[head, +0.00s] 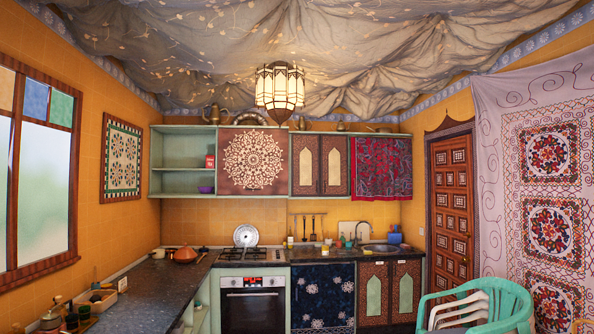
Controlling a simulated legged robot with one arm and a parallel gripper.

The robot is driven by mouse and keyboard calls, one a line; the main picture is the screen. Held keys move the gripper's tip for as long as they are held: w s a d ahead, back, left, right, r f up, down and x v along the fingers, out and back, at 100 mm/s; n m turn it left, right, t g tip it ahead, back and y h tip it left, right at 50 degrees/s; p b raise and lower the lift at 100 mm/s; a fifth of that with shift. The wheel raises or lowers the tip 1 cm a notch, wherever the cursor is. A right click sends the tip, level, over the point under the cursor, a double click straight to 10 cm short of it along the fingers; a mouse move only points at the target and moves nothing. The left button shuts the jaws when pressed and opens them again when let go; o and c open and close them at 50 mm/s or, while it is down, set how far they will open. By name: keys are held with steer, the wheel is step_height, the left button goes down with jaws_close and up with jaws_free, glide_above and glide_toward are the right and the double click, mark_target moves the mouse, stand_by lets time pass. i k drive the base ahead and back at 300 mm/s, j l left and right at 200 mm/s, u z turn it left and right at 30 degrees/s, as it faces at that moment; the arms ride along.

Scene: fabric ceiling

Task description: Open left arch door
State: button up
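Two pairs of doors with pale arch panels show in the head view. In the upper row, the left arch door (306,165) and right arch door (335,165) are brown with patterned frames, and both look shut. Below the sink, another left arch door (373,293) and right arch door (406,290) have greenish arch panels and also look shut. Handles are too small to make out. My gripper is not in view.
A dark counter (165,276) runs along the left and back walls. An oven (252,305) stands left of a dark patterned curtain (322,298). Green and white plastic chairs (520,305) stand at the lower right. A lamp (280,88) hangs from the fabric ceiling.

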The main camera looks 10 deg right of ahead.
mark_target(306, 147)
steer(key=i+z, duration=0.15)
steer(key=i, duration=3.65)
steer(key=i+j+z, duration=0.2)
steer(key=i, duration=1.55)
steer(key=l, duration=0.1)
